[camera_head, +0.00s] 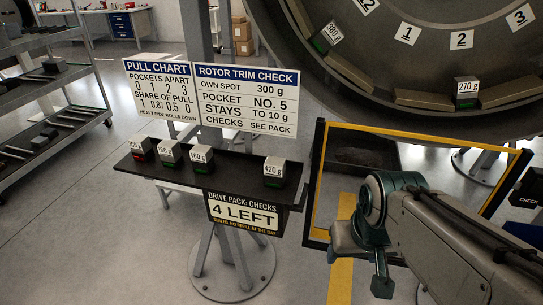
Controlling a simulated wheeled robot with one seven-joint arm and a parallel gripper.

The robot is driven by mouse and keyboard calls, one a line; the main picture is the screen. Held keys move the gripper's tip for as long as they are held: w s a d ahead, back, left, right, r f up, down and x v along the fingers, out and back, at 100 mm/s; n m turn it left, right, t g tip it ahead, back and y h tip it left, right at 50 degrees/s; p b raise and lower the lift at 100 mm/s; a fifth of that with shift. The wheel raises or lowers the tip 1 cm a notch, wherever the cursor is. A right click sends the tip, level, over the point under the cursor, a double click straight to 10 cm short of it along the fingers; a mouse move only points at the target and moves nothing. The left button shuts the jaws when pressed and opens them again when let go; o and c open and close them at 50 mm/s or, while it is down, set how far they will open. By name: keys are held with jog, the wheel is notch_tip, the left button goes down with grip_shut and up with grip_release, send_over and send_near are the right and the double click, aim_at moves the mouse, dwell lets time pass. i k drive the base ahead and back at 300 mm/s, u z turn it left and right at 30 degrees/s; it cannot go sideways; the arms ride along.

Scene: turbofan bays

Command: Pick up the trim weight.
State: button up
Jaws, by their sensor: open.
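Two more sit in the ring: a 270 g weight (467,92) and one at upper left (327,38). My gripper (358,272) is open and empty, right of and nearer than the shelf.
A yellow-and-black frame (317,180) stands between the shelf and my arm. Signs (248,100) rise behind the shelf, and a "4 LEFT" panel (242,212) hangs below it. The big ring (400,60) fills the upper right. A grey rack (50,90) stands left; the floor between is clear.

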aim_at(141, 147)
jog(key=u, duration=1.4)
jog(key=i, duration=1.2)
jog(key=u, duration=0.45)
